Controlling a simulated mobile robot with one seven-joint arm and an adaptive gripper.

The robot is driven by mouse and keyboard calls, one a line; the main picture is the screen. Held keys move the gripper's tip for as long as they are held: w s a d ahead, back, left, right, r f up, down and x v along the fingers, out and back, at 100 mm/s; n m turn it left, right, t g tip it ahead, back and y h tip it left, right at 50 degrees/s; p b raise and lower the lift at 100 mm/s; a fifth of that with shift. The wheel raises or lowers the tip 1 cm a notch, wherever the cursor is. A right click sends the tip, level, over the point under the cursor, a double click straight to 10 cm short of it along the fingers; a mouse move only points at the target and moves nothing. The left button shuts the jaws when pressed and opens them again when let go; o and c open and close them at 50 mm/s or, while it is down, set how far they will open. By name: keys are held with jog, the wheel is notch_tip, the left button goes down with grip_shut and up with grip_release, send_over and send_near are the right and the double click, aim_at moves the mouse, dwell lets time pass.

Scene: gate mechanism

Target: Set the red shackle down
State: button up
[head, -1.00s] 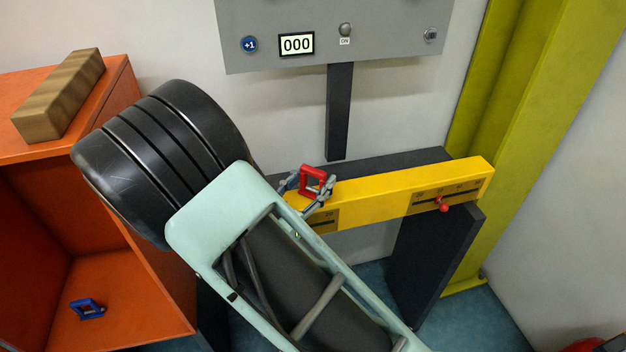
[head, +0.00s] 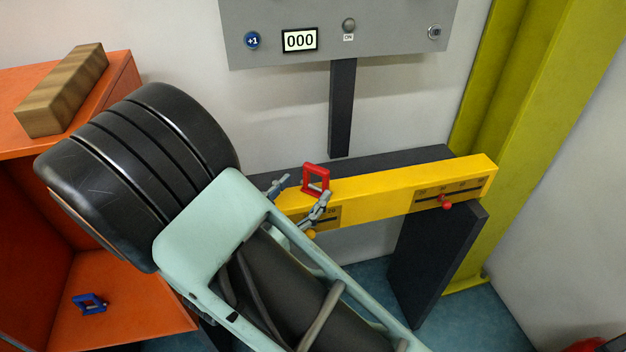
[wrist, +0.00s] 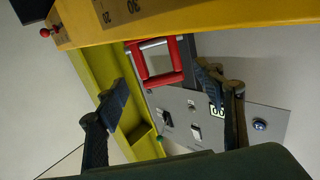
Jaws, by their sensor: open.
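The red shackle (head: 315,180) stands upright on top of the yellow beam (head: 380,195), toward its left end. It also shows in the wrist view (wrist: 163,62), a red frame with a silver bar, touching the edge of the yellow beam (wrist: 190,20). My gripper (head: 298,200) is open, with one finger on each side of the shackle and apart from it. In the wrist view its two dark fingers (wrist: 165,100) are spread wide and hold nothing. My arm hides the left end of the beam.
A grey panel (head: 340,30) with a 000 display hangs on the wall above. A red-knobbed slider (head: 446,204) is on the beam's front. An orange shelf (head: 150,300) at left holds a blue shackle (head: 90,304) and a wooden block (head: 62,88). A green-yellow post (head: 530,120) stands right.

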jog(key=v, duration=0.6)
jog(key=shift+s, duration=0.15)
